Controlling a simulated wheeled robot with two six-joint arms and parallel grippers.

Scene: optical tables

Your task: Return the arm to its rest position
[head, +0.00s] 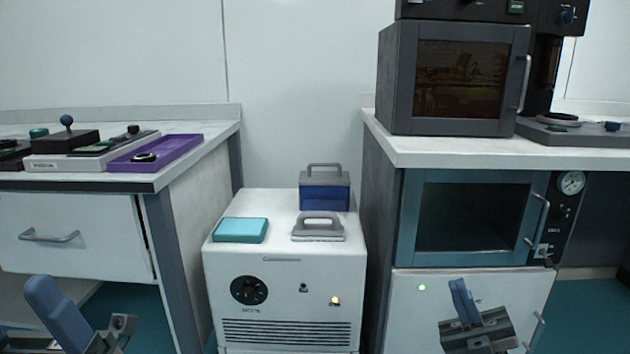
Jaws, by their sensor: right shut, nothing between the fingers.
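My right gripper (478,328) shows at the bottom right, a dark grey block with a blue part standing above it. It is shut and empty, in front of the white lower panel of the right-hand bench, and touches nothing that I can see. My left arm shows at the lower left as a blue link with grey parts, and the left gripper (117,328) is only partly in view, in front of the left bench. Its jaws cannot be made out.
A white cabinet unit (285,270) stands in the middle, with a teal box (241,230), a grey handled plate (318,229) and a blue handled box (324,192) on top. The left bench (190,180) bears a purple tray (180,148). The right bench (420,152) bears a dark oven (455,80).

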